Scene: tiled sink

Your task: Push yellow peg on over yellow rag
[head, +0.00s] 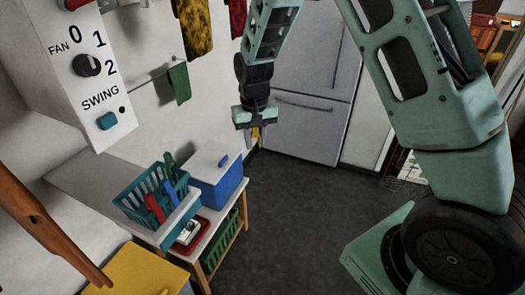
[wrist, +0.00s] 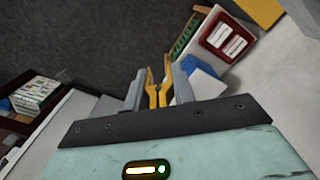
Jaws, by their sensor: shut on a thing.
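My gripper (head: 256,128) is in the air in front of the grey cabinet in the head view, pointing down. In the wrist view its two grey fingers (wrist: 158,95) are shut on the yellow peg (wrist: 153,91), whose two prongs stick out beyond the fingertips. A bit of the yellow peg (head: 256,133) also shows below the gripper in the head view. The yellow rag (head: 194,27), dark-patterned, hangs at the top of the head view, up and left of my gripper and apart from it. Its upper edge is out of frame.
A red rag (head: 238,17) hangs right of the yellow one, and a green rag (head: 180,84) hangs lower left. A white control box (head: 75,95) juts out at left. Below stands a table with a teal basket (head: 150,196) and blue box (head: 217,180). The dark floor (head: 290,220) is clear.

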